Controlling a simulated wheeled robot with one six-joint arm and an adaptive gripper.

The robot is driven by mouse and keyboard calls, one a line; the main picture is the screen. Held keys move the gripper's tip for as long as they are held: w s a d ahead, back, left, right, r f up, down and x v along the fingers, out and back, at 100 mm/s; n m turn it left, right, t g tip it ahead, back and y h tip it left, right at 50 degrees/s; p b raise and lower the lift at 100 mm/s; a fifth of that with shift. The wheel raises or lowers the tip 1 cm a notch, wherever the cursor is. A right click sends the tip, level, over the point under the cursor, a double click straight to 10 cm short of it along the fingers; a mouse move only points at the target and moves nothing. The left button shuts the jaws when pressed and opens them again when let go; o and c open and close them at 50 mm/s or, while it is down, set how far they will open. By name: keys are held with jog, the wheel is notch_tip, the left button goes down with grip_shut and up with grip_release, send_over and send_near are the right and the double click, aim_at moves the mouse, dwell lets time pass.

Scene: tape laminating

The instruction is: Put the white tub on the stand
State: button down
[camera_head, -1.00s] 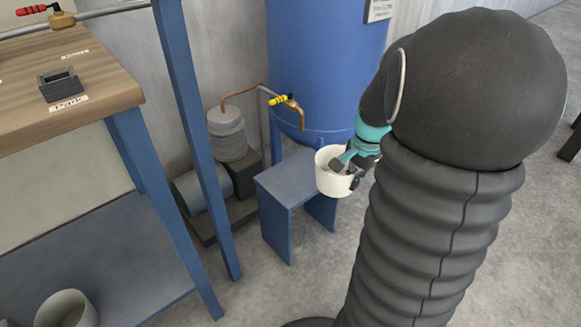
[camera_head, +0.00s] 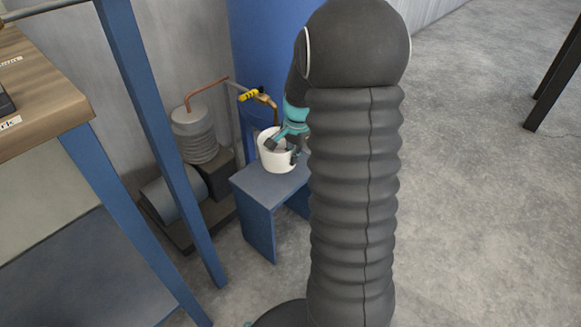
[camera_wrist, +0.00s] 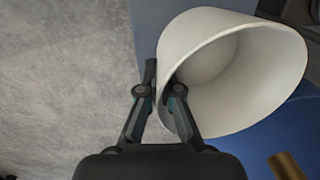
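The white tub (camera_head: 275,160) is upright over the top of the blue stand (camera_head: 252,185), below the brass tap (camera_head: 262,98). I cannot tell whether its base touches the stand. My gripper (camera_head: 294,146) is at the tub's right side, shut on its wall. In the wrist view the tub (camera_wrist: 255,85) fills the upper right, empty inside. There my gripper (camera_wrist: 160,95) has one finger inside the tub and one outside, with the rim between them. My arm hides part of the stand's right side.
A blue tank (camera_head: 255,45) stands behind the stand. A grey pump-like machine (camera_head: 195,135) is to its left, behind a blue frame post (camera_head: 160,130). A wooden-topped bench (camera_head: 50,110) is at the far left. The floor on the right is clear up to a dark table leg (camera_head: 555,80).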

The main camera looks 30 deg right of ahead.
aim_at(291, 167)
jog(key=shift+w+a+f, duration=0.1)
jog(key=shift+w+f, duration=0.25)
jog(key=shift+w, duration=0.05)
jog(key=shift+f+b, duration=0.35)
jog(key=shift+f, duration=1.55)
jog(key=shift+f, duration=0.1)
jog(key=c, duration=1.3)
grip_release()
